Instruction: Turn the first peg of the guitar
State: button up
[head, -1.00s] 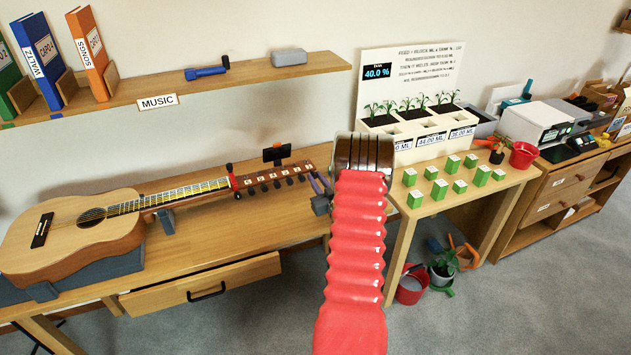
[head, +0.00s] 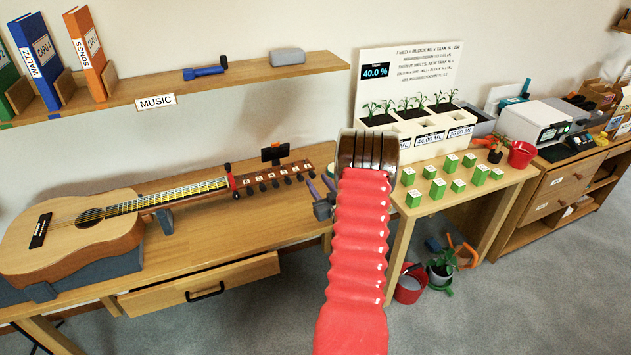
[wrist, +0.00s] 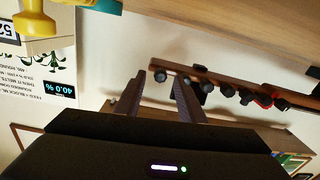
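The guitar (head: 100,233) lies on a stand on the wooden bench, its neck running right. Its headstock (head: 268,181) carries small white labels and a row of dark pegs; the label text is too small to read. In the wrist view the headstock (wrist: 215,76) appears beyond the fingertips, with black pegs (wrist: 227,90) along its edge. My gripper (head: 322,186) is just right of the headstock's end, partly hidden by my red arm. In the wrist view its two fingers (wrist: 168,78) are apart with nothing held between them. I cannot tell which peg is the first.
A black device on a clip (head: 275,153) stands up at the headstock. A shelf (head: 230,88) with binders runs above the bench. A drawer (head: 205,288) below is pulled out. A planter with a sign (head: 410,80) and several green blocks (head: 438,188) stand on the table to the right.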

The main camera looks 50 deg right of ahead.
jog(key=v, duration=1.1)
dwell(0.3)
